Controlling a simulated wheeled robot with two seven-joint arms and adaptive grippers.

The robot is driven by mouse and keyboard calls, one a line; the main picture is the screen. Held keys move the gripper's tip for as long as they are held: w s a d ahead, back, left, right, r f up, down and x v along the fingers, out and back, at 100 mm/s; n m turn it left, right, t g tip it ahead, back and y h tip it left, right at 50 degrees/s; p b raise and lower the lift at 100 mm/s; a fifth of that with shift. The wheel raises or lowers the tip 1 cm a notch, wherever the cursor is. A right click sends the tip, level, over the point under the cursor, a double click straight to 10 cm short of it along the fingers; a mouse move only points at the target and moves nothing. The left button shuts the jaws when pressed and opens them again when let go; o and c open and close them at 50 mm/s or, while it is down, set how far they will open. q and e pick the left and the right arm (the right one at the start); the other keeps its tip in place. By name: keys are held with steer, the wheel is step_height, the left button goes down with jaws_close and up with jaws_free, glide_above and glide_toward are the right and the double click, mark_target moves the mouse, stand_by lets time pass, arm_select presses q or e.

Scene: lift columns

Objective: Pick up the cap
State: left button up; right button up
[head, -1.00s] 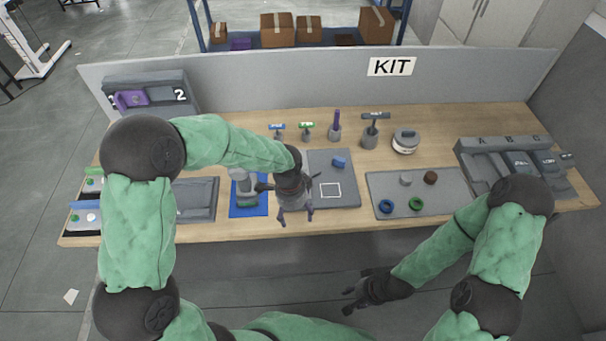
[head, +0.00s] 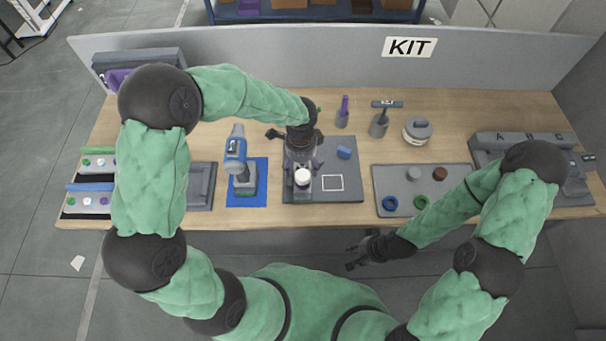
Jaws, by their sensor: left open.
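A white round cap-like top (head: 302,177) sits on a dark upright piece on the left part of the grey board (head: 345,195); I cannot tell for sure that it is the cap. My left gripper (head: 303,165) is open, pointing down, with its fingers apart on either side just behind the white top. I cannot tell whether they touch it. My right gripper (head: 358,250) is empty, in front of the table edge, with its fingers apart.
A blue and grey drill-like tool (head: 236,150) stands on a blue mat (head: 262,172) to the left. A small blue block (head: 344,152) lies on the board. A grey tray (head: 455,180) at right holds a blue ring (head: 391,203) and small round parts. A round lidded jar (head: 417,130) stands behind.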

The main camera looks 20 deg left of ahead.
mark_target(303, 174)
arm_select(q)
steer(key=shift+w+f, duration=0.2)
steer(key=shift+f, duration=0.7)
steer(key=shift+d+f, duration=0.15)
steer(key=shift+f, duration=2.25)
steer(key=c, duration=1.2)
